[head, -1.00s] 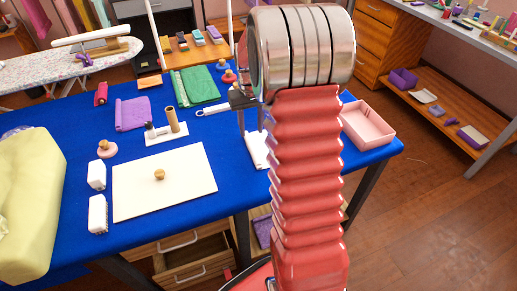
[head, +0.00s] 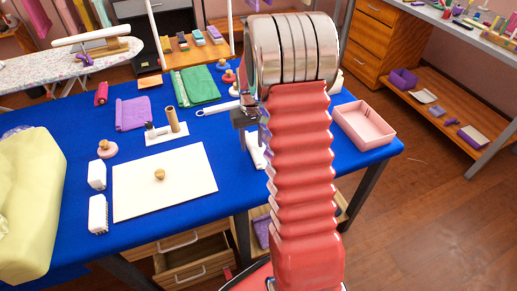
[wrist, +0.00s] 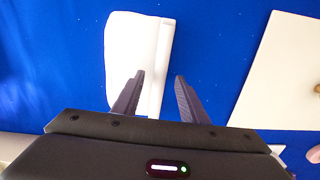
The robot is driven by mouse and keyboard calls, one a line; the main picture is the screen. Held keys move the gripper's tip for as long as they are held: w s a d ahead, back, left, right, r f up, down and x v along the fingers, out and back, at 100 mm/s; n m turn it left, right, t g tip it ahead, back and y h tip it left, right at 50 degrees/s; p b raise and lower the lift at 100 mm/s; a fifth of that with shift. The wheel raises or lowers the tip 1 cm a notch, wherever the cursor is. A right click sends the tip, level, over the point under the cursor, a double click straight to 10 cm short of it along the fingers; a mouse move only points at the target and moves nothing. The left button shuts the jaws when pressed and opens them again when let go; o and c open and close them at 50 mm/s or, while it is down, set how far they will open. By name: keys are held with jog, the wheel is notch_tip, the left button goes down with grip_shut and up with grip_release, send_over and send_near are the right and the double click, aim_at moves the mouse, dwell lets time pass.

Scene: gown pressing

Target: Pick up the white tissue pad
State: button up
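A flat white pad (wrist: 132,60) with a raised, roll-like strip along its right edge lies on the blue table cloth; it looks like the tissue pad. In the head view the white pad (head: 258,157) is mostly hidden behind my arm and gripper. My gripper (wrist: 160,76) is open and empty, pointing at the pad's near end. Its left finger overlaps the pad in the wrist view, and its right finger is over blue cloth just right of the strip. I cannot tell the height of the fingertips above the pad.
A white board (head: 150,190) with a round wooden knob lies left of the pad. A pink tray (head: 364,126) stands to the right near the table edge.

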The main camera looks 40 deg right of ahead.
jog(key=shift+f, duration=0.6)
grip_shut()
dwell(0.3)
